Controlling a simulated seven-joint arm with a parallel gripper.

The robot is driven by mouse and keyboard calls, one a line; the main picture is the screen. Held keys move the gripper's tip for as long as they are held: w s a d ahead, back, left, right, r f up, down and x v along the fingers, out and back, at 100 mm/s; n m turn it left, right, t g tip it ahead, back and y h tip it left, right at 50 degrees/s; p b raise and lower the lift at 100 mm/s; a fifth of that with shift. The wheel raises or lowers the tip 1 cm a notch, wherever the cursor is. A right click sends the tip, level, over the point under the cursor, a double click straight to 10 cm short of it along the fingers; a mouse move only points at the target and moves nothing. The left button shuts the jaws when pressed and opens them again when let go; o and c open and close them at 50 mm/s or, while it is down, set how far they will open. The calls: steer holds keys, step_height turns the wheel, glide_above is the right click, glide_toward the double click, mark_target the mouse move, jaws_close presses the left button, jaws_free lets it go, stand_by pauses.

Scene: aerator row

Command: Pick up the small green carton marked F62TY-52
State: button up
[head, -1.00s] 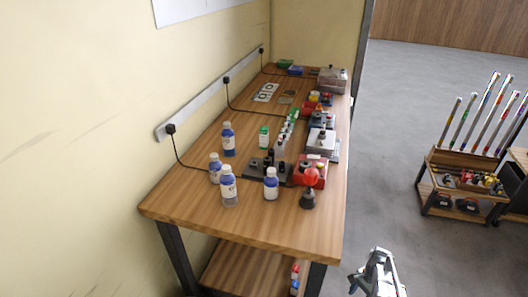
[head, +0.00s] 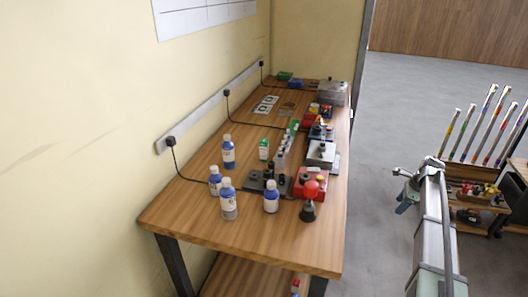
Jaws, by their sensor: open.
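A small green and white carton (head: 263,150) stands upright near the middle of the wooden table, behind the dark block. Another green box (head: 285,76) lies at the far end of the table, beside a blue one. A green item (head: 294,126) also shows in the row at the right of the table. No marking is legible, so I cannot tell which is F62TY-52. My gripper (head: 403,190) is open and empty, over the floor to the right of the table and apart from all of these.
Several white bottles with blue (head: 228,199) stand at the table's near left. A red device (head: 310,182) and grey instruments (head: 321,153) line the right edge. Black cables run from a wall power strip (head: 206,114). A wooden rack (head: 478,190) with coloured tubes stands at the right.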

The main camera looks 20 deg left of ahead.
steer(key=w+a+r+m, duration=0.2)
steer(key=w+r, duration=0.4)
steer(key=r, duration=0.4)
steer(key=w+a+r, duration=0.2)
steer(key=a+r, duration=0.2)
steer(key=a, duration=0.5)
steer(key=w+a+r+n, duration=0.1)
steer(key=w+a+r, duration=0.2)
steer(key=a, duration=0.6)
steer(key=w+a+r, duration=0.2)
steer(key=a+r, duration=0.2)
steer(key=a, duration=0.5)
step_height(320, 180, up, 8)
steer(key=n+g+h, duration=0.1)
steer(key=n+h, duration=0.1)
steer(key=n, duration=0.1)
glide_above(264, 140)
steer(key=f, duration=0.8)
steer(key=shift+s+a+f, duration=0.2)
steer(key=shift+s+f, duration=0.05)
steer(key=shift+f, duration=0.15)
steer(key=shift+w+d+f, duration=0.1)
steer(key=shift+d+f, duration=0.05)
steer(key=shift+f, duration=1.15)
steer(key=shift+w+d+f, duration=0.1)
steer(key=shift+f, duration=1.15)
steer(key=c, duration=1.1)
steer(key=shift+o, duration=0.2)
